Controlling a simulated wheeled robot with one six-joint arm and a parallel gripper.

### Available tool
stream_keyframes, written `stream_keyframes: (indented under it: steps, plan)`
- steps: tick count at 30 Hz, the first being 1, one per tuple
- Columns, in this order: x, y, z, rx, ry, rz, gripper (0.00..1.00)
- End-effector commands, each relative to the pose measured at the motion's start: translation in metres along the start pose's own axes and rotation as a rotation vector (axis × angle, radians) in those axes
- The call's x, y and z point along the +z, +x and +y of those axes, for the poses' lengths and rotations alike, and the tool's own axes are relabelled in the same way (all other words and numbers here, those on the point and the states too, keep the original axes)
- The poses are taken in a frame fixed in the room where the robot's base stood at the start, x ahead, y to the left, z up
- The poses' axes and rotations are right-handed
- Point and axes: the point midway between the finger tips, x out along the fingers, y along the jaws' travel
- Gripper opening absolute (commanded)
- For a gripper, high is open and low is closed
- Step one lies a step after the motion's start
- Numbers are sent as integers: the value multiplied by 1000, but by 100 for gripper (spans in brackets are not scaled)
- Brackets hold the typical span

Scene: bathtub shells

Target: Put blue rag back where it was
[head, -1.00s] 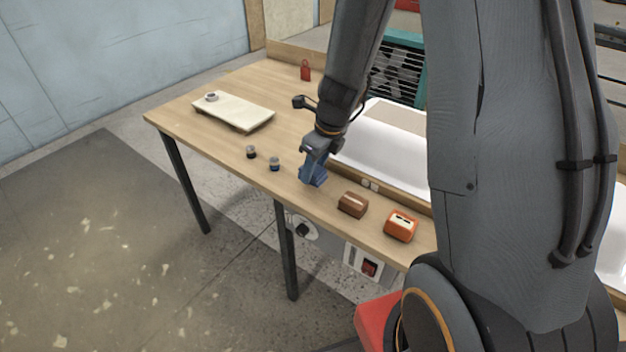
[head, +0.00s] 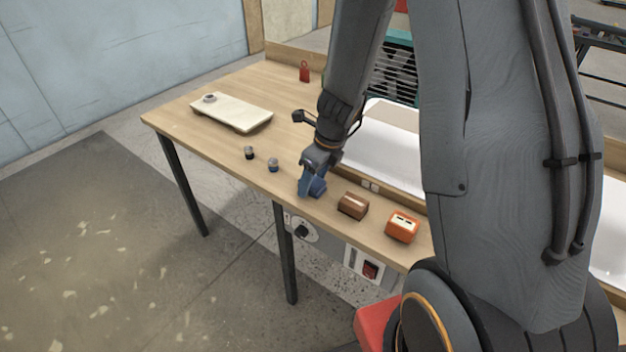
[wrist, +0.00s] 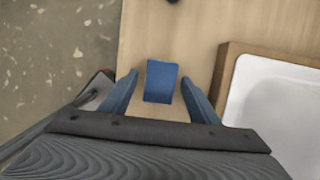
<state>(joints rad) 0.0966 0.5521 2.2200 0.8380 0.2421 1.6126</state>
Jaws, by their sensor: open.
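The blue rag (head: 319,187) is on the wooden table near its front edge, left of the brown block. In the wrist view the rag (wrist: 161,82) is a small blue rectangle between my two blue fingers, with gaps on both sides. My gripper (head: 309,188) is over the rag and points down, partly hiding it in the head view. The fingers (wrist: 160,96) are open and apart from the rag's sides. I cannot tell the exact height of the fingers above the tabletop.
A cream board (head: 232,112) lies further left. A white tub shell (head: 385,150) is behind. The left table surface is mostly clear.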

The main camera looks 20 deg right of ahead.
Motion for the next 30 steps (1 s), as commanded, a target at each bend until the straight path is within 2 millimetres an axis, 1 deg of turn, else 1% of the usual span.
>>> stream_keyframes:
  steps: [5,7,11,15,21,24,28,30]
  plan:
    - [1,-3,0,0,0,0,55]
    - [1,-9,0,-1,-1,-2,55]
    - [2,-32,0,-2,-1,-3,55]
    - [2,-62,0,-2,-1,-3,55]
    - [1,-99,0,-3,0,-2,55]
    - [2,-111,-1,-2,-1,-3,55]
    - [1,-120,0,-1,-3,-1,55]
    - [0,-124,2,-1,-33,2,55]
